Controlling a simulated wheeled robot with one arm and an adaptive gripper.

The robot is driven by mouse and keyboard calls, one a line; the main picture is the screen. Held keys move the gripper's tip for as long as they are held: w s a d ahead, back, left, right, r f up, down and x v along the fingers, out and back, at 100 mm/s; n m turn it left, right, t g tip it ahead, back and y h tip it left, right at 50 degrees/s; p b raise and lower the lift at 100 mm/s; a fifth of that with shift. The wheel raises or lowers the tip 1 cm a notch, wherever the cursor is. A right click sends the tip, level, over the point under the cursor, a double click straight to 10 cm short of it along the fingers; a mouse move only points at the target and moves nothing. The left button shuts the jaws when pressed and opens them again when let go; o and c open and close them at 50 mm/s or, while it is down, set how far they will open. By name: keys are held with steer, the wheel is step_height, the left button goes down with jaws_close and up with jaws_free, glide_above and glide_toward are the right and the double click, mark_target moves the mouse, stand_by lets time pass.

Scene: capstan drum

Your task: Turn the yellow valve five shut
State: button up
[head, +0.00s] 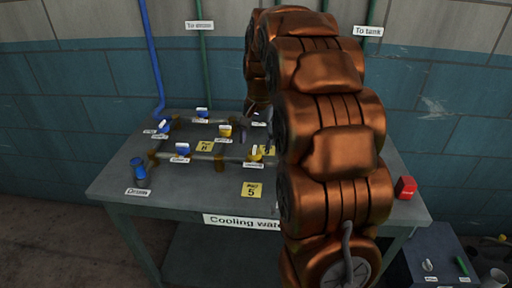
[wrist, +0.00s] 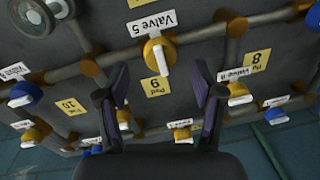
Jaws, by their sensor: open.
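Valve five (wrist: 158,45) is a round yellow valve on a grey pipe in the upper middle of the wrist view, with a white "Valve 5" label (wrist: 152,23) just above it. Its pale lever (wrist: 164,62) points down the picture, roughly across the pipe. My gripper (wrist: 162,88) is open and empty. Its two dark fingers stand apart, below and to either side of the valve in the picture, and do not appear to touch it. In the head view my arm hides much of the table's right part, and I cannot tell which yellow valve is five.
Another yellow valve (wrist: 237,93) lies near the right finger, and several blue and yellow valves surround. Yellow pad cards, such as Pad 9 (wrist: 155,86), lie between pipes. The bench (head: 190,215) has bare room at its front. A red box (head: 405,187) sits at its right edge.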

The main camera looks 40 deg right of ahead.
mark_target(258, 153)
step_height(258, 153, up, 8)
steer(key=shift+s+d+r, duration=0.15)
steer(key=shift+s+d, duration=0.05)
steer(key=shift+s, duration=0.1)
stand_by(0.6)
steer(key=s+a+n+g+p, duration=0.1)
steer(key=s+a+n+p, duration=0.45)
steer(key=s+a, duration=0.9)
steer(key=s+a+f+n+p, duration=0.1)
steer(key=s+a+f+n, duration=0.1)
steer(key=s, duration=0.5)
steer(key=s+a+f+n+g+p, duration=0.1)
steer(key=s+a+f+n, duration=0.2)
steer(key=s, duration=0.5)
steer(key=shift+a+f, duration=0.3)
steer(key=shift+f, duration=0.15)
